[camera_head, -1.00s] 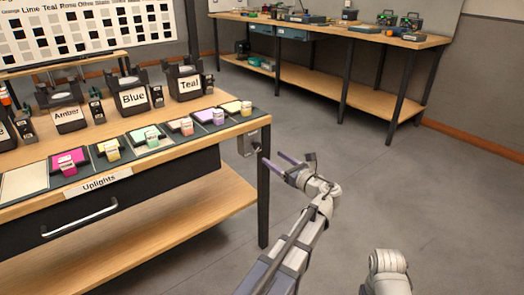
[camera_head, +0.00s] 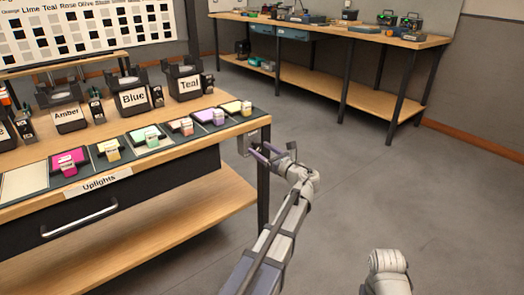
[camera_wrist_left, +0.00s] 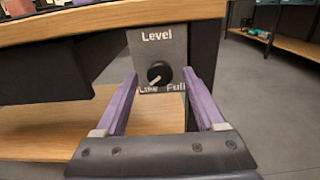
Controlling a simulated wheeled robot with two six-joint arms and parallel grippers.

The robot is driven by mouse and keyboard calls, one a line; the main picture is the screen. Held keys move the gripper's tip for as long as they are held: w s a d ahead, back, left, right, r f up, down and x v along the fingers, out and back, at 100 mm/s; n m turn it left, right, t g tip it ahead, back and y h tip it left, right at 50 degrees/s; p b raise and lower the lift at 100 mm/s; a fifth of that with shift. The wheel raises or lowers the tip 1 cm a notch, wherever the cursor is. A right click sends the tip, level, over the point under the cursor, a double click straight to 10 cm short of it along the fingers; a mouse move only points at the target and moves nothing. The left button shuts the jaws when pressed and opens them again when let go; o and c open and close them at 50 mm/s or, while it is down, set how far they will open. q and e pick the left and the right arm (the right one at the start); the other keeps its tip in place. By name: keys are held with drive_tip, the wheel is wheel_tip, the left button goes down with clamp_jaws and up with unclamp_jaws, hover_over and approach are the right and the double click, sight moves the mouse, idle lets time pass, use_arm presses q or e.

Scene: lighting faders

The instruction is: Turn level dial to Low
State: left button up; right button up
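The level dial (camera_wrist_left: 160,73) is a round black knob on a grey panel (camera_wrist_left: 158,48) marked "Level", with "Low" below left and "Full" below right. Its pale pointer mark slants down and left, toward "Low". The panel (camera_head: 251,139) is on the end of the wooden bench in the head view; the knob cannot be made out there. My left gripper (camera_head: 260,150) is open in front of the panel. In the left wrist view its purple fingers (camera_wrist_left: 159,75) stand on either side of the knob, apart from it. My right gripper is out of view.
The bench (camera_head: 180,153) carries a row of coloured faders and label stands such as "Teal" (camera_head: 189,84). A black bench leg (camera_head: 263,195) and a lower shelf (camera_head: 185,220) are near my left arm. Open floor (camera_head: 390,170) lies to the right.

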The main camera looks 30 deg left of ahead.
use_arm(q)
clamp_jaws()
idle(0.3)
drive_tip(key=shift+n, duration=0.8)
drive_tip(key=shift+o, duration=0.3)
unclamp_jaws()
drive_tip(key=v, duration=0.8)
